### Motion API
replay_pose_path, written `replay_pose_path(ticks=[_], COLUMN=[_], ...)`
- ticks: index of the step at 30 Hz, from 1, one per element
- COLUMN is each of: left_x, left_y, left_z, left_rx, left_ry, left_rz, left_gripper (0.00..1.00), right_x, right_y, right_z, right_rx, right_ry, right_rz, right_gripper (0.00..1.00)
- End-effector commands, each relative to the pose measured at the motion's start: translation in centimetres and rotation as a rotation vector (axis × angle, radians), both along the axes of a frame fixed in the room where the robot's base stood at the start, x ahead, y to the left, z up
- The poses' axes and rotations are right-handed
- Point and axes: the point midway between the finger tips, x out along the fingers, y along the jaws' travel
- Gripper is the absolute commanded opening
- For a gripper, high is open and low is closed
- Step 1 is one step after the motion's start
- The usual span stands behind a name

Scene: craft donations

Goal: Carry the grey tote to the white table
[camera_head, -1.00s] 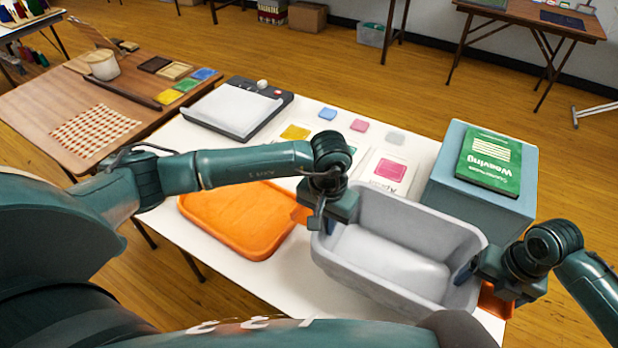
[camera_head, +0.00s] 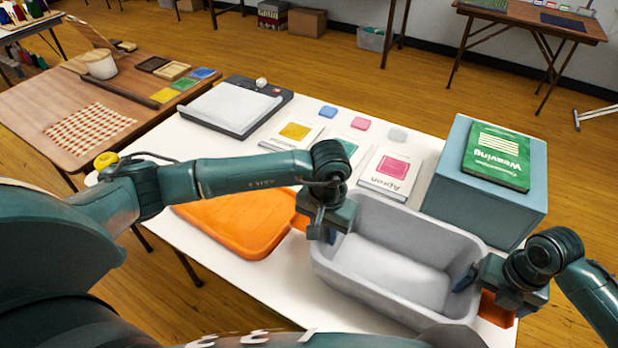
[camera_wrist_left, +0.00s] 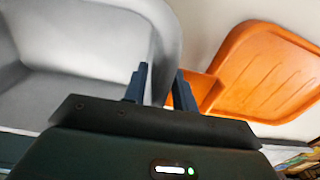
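The grey tote (camera_head: 395,262) is upright and looks empty, over the front right part of the white table (camera_head: 215,262). I cannot tell whether its base touches the tabletop. My left gripper (camera_head: 326,232) is at its left end; in the left wrist view the two fingers (camera_wrist_left: 160,88) straddle the tote wall (camera_wrist_left: 165,45), with an orange handle piece (camera_wrist_left: 207,90) beside them. My right gripper (camera_head: 480,288) is at the right end, one finger inside the wall, by another orange handle piece (camera_head: 497,310). Both appear shut on the tote.
An orange tray (camera_head: 235,220) lies left of the tote. An Apron book (camera_head: 390,168) and a teal box (camera_head: 485,205) with a green Weaving book (camera_head: 498,155) stand behind it. A paper trimmer (camera_head: 235,108) is farther back. A brown table (camera_head: 40,105) is at left.

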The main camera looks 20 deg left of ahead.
Motion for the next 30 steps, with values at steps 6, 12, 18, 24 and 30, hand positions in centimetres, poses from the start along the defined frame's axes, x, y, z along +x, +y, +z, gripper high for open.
replay_pose_path(ticks=[6,12,18,24,30], left_x=[0.0,0.1,0.2,0.1,0.1], left_y=[-0.1,-0.1,0.0,-0.1,0.0], left_z=[0.1,1.2,5.1,9.2,11.6], left_rx=[-0.002,-0.003,-0.004,-0.002,-0.001], left_ry=[0.0,-0.004,-0.007,-0.005,-0.002], left_rz=[0.0,0.0,0.0,-0.001,0.0], left_gripper=[0.39,0.39,0.39,0.39,0.39], right_x=[0.0,-0.1,-0.1,-0.1,-0.1], right_y=[0.0,0.0,0.0,0.0,0.0], right_z=[0.0,0.0,0.0,0.0,0.0], right_rx=[0.0,0.0,0.0,0.0,0.0], right_ry=[0.001,0.002,0.002,0.002,0.002], right_rz=[0.0,0.0,0.0,0.001,0.001], right_gripper=[1.0,1.0,1.0,1.0,1.0])
